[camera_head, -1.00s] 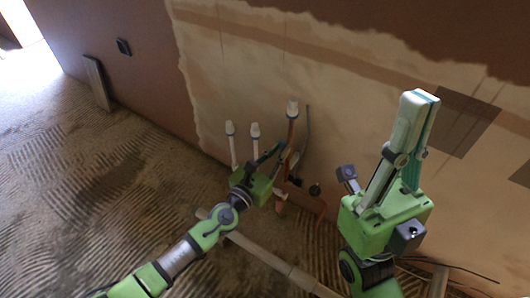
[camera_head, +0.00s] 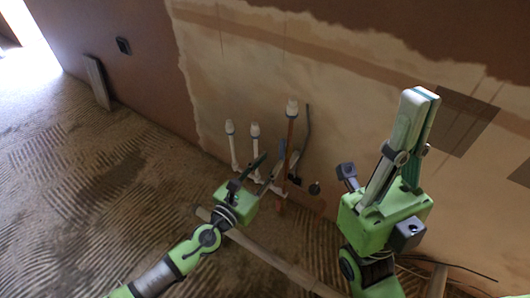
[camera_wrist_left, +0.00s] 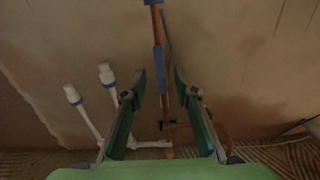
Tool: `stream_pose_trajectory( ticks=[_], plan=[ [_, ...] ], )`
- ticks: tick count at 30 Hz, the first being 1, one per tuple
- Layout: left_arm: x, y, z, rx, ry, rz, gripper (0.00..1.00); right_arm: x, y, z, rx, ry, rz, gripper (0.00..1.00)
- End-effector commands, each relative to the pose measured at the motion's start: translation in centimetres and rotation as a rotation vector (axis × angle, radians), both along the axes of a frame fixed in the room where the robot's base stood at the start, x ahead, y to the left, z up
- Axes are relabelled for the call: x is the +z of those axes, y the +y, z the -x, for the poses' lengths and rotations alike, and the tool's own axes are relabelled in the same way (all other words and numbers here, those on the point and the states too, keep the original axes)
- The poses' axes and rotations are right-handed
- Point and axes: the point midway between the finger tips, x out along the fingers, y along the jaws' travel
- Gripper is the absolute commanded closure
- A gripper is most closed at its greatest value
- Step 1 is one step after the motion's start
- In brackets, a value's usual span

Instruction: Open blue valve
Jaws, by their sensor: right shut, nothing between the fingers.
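The blue valve handle (camera_head: 282,151) is a slim blue piece beside the copper pipe at the wall. In the left wrist view the blue handle (camera_wrist_left: 158,60) stands upright along the copper pipe (camera_wrist_left: 157,28), beyond my fingertips. My left gripper (camera_head: 262,170) is in front of the pipes and to the left of the handle. In the left wrist view my left gripper (camera_wrist_left: 160,88) is open, its fingers apart, with nothing held. My right gripper (camera_head: 420,97) is shut and empty, pointing up at the right.
Two white pipes with white caps (camera_head: 230,127) stand left of the copper pipe (camera_head: 291,130). A long bar (camera_head: 270,256) lies low in front of the wall. A board (camera_head: 97,82) leans on the wall at far left. The ridged floor at left is clear.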

Motion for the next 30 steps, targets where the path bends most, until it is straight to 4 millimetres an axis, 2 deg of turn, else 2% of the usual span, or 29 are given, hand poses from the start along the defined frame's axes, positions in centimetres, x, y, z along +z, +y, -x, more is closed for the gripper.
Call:
stream_pose_trajectory(
  ticks=[9, 15, 30],
  plan=[
    [-0.1, 2.3, 3.2, 0.0, 0.0, -0.001, 0.72, -0.4, 0.0, 0.0, 0.0, -0.001, 0.0, 1.0],
    [0.0, 3.3, 4.6, 0.0, 0.0, 0.0, 0.72, -0.6, 0.0, 0.0, -0.001, -0.001, 0.0, 1.0],
    [0.0, 3.4, 4.7, 0.0, 0.001, 0.001, 0.72, -0.6, 0.0, 0.0, -0.001, -0.002, 0.0, 1.0]
  ],
)
